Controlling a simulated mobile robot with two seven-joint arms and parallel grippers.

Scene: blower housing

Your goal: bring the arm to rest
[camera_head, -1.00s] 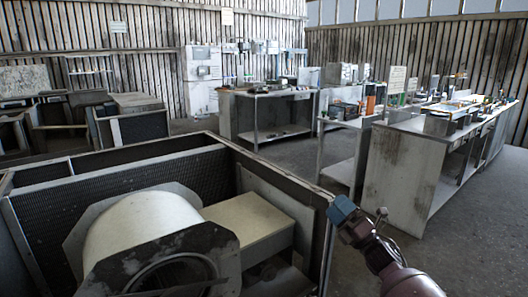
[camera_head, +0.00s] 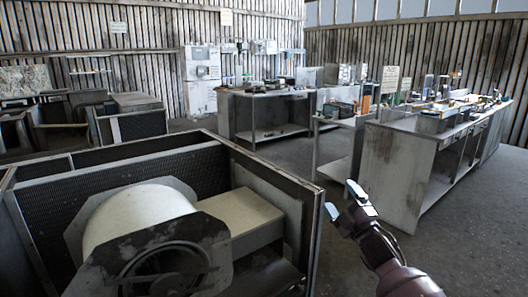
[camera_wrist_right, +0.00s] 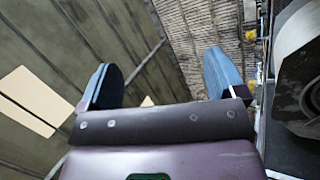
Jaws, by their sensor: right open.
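My right gripper (camera_head: 343,200) is open and empty in the head view, with its blue-tipped fingers apart. It is in the air just right of the front right corner of the blower housing (camera_head: 313,240). The right wrist view also shows the two blue fingers (camera_wrist_right: 160,85) spread with nothing between them. The housing is an open-topped dark box holding a pale drum-shaped blower (camera_head: 135,220) and a beige block (camera_head: 235,218). In the right wrist view the blower (camera_wrist_right: 300,60) shows at the right edge. My left gripper is not in view.
A grey workbench (camera_head: 400,165) with tools and boxes stands behind and right of the gripper. Another workbench (camera_head: 240,115) stands at the back middle, and crates (camera_head: 135,125) at the back left. The concrete floor (camera_head: 480,240) on the right is clear.

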